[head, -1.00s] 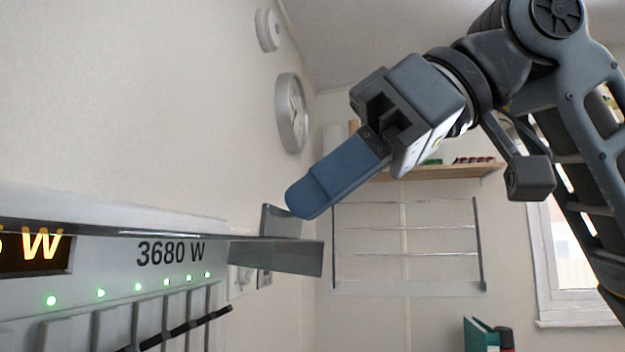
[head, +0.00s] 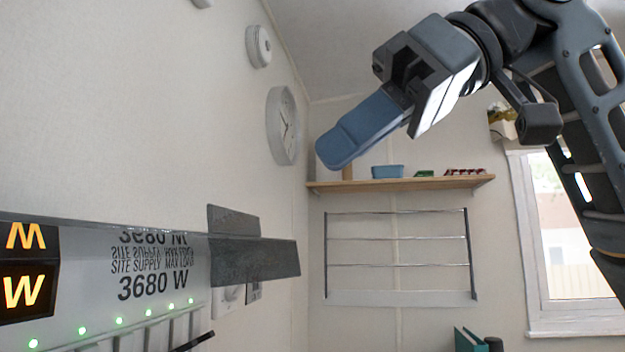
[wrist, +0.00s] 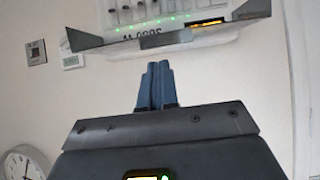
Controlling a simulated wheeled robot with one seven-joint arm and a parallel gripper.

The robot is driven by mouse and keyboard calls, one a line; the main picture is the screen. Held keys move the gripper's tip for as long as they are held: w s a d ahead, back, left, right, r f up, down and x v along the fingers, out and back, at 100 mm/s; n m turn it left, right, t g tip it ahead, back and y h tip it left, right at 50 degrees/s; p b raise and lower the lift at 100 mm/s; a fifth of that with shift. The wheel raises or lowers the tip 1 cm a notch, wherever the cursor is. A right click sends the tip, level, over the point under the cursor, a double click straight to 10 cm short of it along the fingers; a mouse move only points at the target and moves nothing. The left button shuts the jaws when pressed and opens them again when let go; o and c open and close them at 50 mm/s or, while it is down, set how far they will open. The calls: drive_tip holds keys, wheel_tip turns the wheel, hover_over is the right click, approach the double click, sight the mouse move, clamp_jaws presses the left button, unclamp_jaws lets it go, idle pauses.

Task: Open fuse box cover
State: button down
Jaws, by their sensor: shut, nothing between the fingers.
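The fuse box (head: 100,300) is on the left wall, with "3680 W" lettering, an orange lit display and a row of green lights over its switches. Its cover (head: 150,240) shows almost edge-on, sticking out above the switches, with the lettering mirrored in its underside. A dark grey tab (head: 254,260) is at its right end. In the wrist view the fuse box (wrist: 175,22) is at the top, partly behind the cover's grey edge (wrist: 165,38). My gripper (head: 338,148) has its blue fingers shut and empty. It is above and right of the tab, apart from it.
A wooden shelf (head: 400,185) with small items and a wire rack (head: 400,255) are on the far wall. A clock (head: 283,125) hangs on the left wall. A window (head: 570,240) is at the right. Sockets (head: 232,296) are behind the tab.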

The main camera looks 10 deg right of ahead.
drive_tip(key=shift+v, duration=2.1)
drive_tip(key=shift+r, duration=0.1)
